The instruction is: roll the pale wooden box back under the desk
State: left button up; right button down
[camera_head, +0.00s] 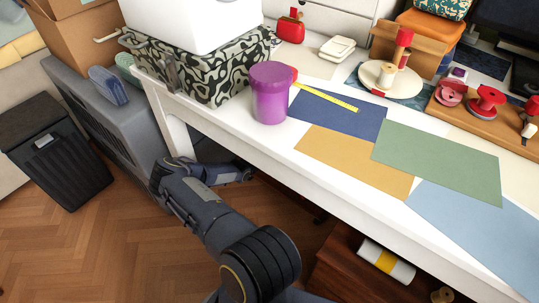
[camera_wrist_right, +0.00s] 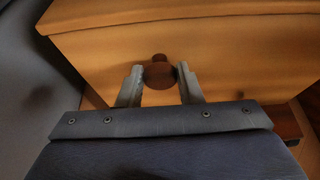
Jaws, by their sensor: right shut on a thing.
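The pale wooden box (camera_wrist_right: 95,55) fills the upper part of the right wrist view, its front face lit orange-brown. A round dark knob (camera_wrist_right: 158,74) sits on that face. My right gripper (camera_wrist_right: 160,72) has one finger on each side of the knob and is shut on it. In the head view my right arm reaches to the edge of the white desk (camera_head: 240,143), with the gripper (camera_head: 247,173) low beside the desk's leg. The box is not visible in the head view, where the desk hides the space below it. My left gripper is in neither view.
A dark red-brown wooden unit (camera_head: 345,270) with a white roll (camera_head: 386,262) stands under the desk to the right. The parquet floor between is clear.

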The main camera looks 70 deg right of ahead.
jog(key=shift+d+r, duration=0.15)
jog(key=shift+d, duration=0.1)
jog(key=c, duration=1)
grip_release()
jog(key=shift+s+d, duration=0.1)
jog(key=shift+s, duration=0.05)
jog(key=shift+c, duration=0.2)
jog(key=p+v, duration=0.3)
jog(key=v, duration=0.4)
jog(key=shift+a, duration=0.45)
jog(key=shift+a, duration=0.1)
